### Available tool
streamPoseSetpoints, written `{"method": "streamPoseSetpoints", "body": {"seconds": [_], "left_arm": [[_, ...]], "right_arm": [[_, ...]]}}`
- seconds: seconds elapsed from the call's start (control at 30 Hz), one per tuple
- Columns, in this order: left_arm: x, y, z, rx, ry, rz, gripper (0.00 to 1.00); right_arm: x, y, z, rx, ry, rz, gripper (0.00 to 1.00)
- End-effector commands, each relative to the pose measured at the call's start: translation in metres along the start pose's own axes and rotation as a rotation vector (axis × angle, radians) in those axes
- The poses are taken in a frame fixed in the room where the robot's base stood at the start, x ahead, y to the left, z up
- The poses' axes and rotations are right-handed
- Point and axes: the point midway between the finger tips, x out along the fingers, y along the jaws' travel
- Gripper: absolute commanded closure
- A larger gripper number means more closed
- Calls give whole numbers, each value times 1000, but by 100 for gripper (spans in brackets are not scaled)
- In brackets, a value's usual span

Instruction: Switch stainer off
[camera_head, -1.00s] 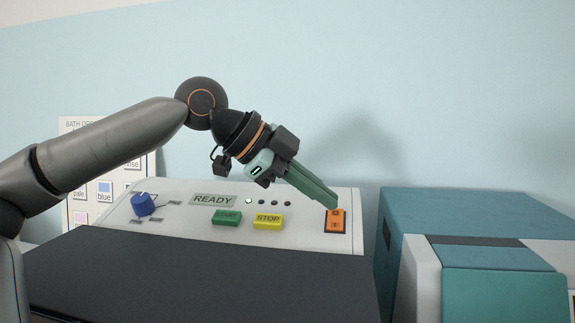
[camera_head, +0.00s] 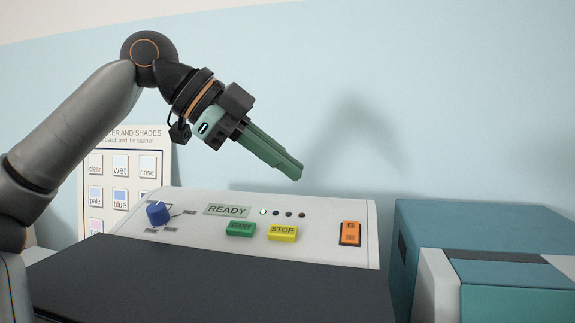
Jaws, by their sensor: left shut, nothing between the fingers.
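The stainer's white control panel (camera_head: 325,213) spans the middle of the view. At its right end is an orange rocker switch (camera_head: 350,233) in a dark frame, fully visible. The display reads READY (camera_head: 227,210), and the leftmost small lamp (camera_head: 263,212) beside it looks lit. A green START button (camera_head: 240,229), a yellow STOP button (camera_head: 283,233) and a blue knob (camera_head: 158,213) are also on the panel. My left gripper (camera_head: 299,174) is shut and empty, above and to the left of the switch, apart from the panel. My right gripper is not in view.
The stainer's dark lid (camera_head: 215,280) fills the front. A teal and white machine (camera_head: 480,225) stands close at the right. A chart of shades (camera_head: 120,165) stands behind at the left, against the blue wall.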

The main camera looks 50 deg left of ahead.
Motion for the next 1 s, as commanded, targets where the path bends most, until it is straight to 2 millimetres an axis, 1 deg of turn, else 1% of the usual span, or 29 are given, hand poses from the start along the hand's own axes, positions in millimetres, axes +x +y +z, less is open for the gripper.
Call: {"method": "streamPoseSetpoints", "body": {"seconds": [0.2, 0.47, 0.57, 0.67, 0.77, 1.0], "left_arm": [[-2, -15, -1, -2, 1, -4, 100], [-1, -14, -1, -1, 2, -3, 100], [4, -14, -1, -1, 0, -1, 100], [18, -14, 0, -2, -1, 1, 100], [37, -13, 0, -1, -3, 2, 100], [89, -14, 0, -1, -3, 1, 100]], "right_arm": [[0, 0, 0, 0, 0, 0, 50], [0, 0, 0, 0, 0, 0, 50], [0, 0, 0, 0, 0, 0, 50], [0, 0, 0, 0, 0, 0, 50], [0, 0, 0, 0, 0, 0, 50], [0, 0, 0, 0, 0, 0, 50]]}}
